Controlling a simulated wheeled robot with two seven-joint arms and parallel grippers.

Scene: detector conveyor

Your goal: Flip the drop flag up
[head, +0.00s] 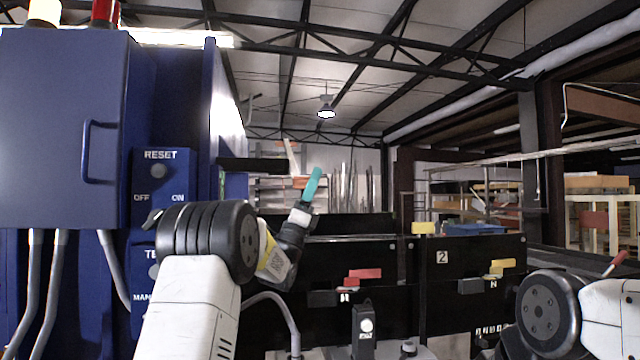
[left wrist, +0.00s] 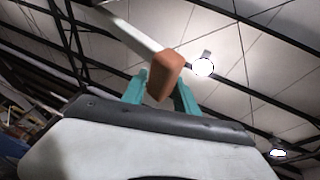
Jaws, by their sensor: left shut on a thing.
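My left gripper (head: 313,183), with teal fingers, is raised in the middle of the head view, pointing up. In the left wrist view its fingers (left wrist: 160,90) stand on both sides of an orange-brown block (left wrist: 164,74) and are shut on it. The block sits at the end of a pale bar (left wrist: 132,30) that runs toward the upper left; I take this to be the drop flag. My right gripper is not in view.
A blue control cabinet (head: 62,130) with a RESET panel (head: 160,170) stands close on the left. Black bins with a red flag (head: 363,274) and a yellow flag (head: 503,264) stand below and behind the gripper. Open air surrounds the raised gripper's right side.

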